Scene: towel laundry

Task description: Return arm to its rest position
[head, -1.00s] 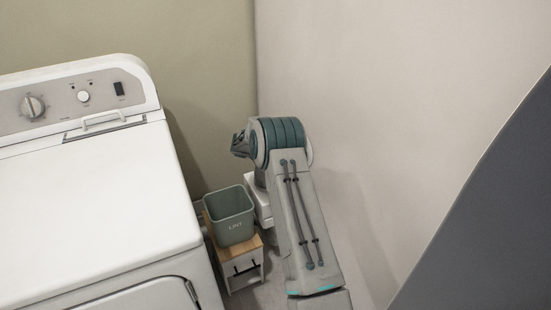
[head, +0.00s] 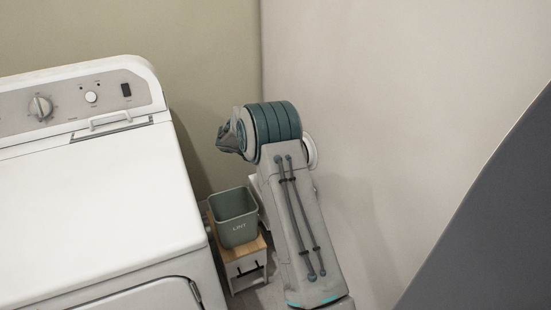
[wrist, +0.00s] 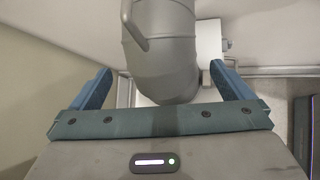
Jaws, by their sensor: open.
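My gripper (wrist: 160,85) shows in the wrist view with its two blue fingers wide apart. Nothing is held between them. A smooth grey rounded form lies beyond the fingers; I cannot tell whether it is part of my own body. In the head view my arm (head: 300,230) is folded upward in the corner, its teal-banded joint at the top. The gripper's fingertips cannot be made out there.
A white dryer or washer (head: 90,215) fills the left. A green bin marked LINT (head: 237,231) stands on a small wooden-topped stand (head: 247,262) between the machine and my arm. A pale wall (head: 400,90) rises close on the right.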

